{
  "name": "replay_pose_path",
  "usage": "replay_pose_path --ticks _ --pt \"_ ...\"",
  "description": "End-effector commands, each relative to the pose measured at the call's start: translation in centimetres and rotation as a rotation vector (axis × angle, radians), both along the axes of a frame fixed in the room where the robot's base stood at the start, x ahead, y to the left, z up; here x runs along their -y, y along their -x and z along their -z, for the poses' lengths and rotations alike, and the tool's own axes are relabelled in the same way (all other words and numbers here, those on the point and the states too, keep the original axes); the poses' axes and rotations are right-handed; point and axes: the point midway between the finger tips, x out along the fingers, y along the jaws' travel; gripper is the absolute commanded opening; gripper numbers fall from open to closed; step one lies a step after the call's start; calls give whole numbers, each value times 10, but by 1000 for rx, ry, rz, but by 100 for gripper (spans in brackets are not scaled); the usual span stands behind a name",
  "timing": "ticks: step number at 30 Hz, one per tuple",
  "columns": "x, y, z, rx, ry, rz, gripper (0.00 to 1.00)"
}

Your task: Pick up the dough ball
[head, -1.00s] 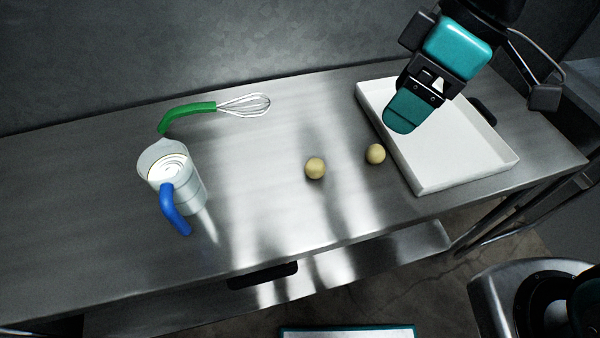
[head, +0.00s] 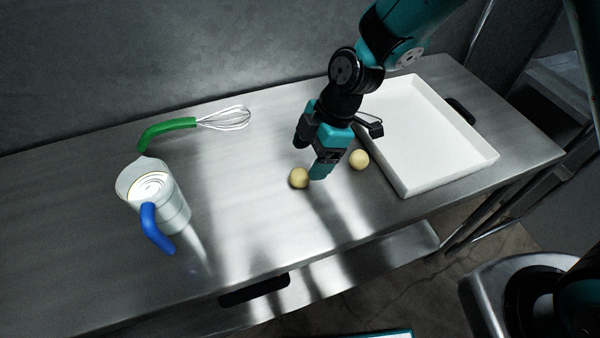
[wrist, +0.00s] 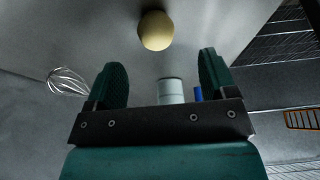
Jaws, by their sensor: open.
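Two pale yellow dough balls lie on the steel table in the head view. One dough ball (head: 299,178) is at the left, right beside my gripper (head: 316,163). The other dough ball (head: 360,159) is to the right, near the white tray. My gripper points down between them, low over the table, its near finger partly overlapping the left ball's edge. In the wrist view one dough ball (wrist: 155,30) shows beyond my open gripper (wrist: 164,65), roughly centred between its two teal fingers. Nothing is held. Whether a finger touches the left ball cannot be told.
A white tray (head: 447,187) stands at the right. A clear jug (head: 175,207) with a blue handle and pale contents stands at the left. A whisk (head: 168,130) with a green handle lies at the back. The table between jug and balls is clear.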

Motion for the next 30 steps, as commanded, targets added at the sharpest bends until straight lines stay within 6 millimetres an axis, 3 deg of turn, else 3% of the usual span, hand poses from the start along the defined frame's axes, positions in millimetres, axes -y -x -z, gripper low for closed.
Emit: replay_pose_path --ticks 7,16,25,30 --pt "-6 1 16 -3 2 0 78" --pt "-18 2 53 -2 2 0 78" --pt "-20 2 58 1 0 1 78" --pt "-20 2 58 1 0 1 39"
